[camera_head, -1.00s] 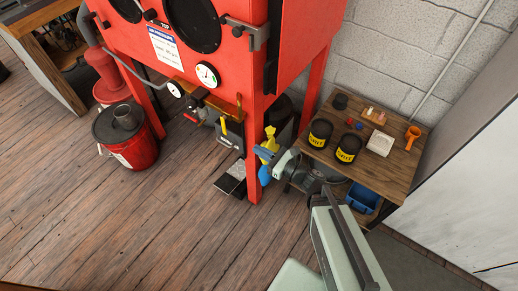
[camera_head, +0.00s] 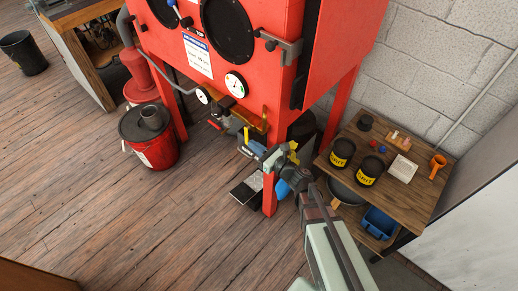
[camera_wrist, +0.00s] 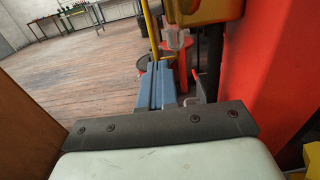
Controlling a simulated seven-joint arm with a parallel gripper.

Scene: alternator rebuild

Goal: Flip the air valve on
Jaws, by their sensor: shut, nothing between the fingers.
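The air valve appears to be the thin yellow lever (camera_head: 247,134) under the red cabinet's front right corner. It also shows as a yellow bar (camera_wrist: 149,28) slanting down in the wrist view, with its lower end at or just behind my fingertips. My gripper (camera_head: 257,149) is shut and empty, its blue-grey fingers (camera_wrist: 158,85) pressed together. It is just right of and below the lever in the head view. I cannot tell whether the fingertips touch the lever. The valve's body is partly hidden by my gripper and by the dark parts around it.
The red cabinet (camera_head: 250,60) and its front leg (camera_head: 270,192) stand close to my gripper. An amber part (camera_wrist: 207,9) is just above the fingers. A wooden side table (camera_head: 410,195) with black cans stands right. A red bucket (camera_head: 155,152) is left; the floor between is clear.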

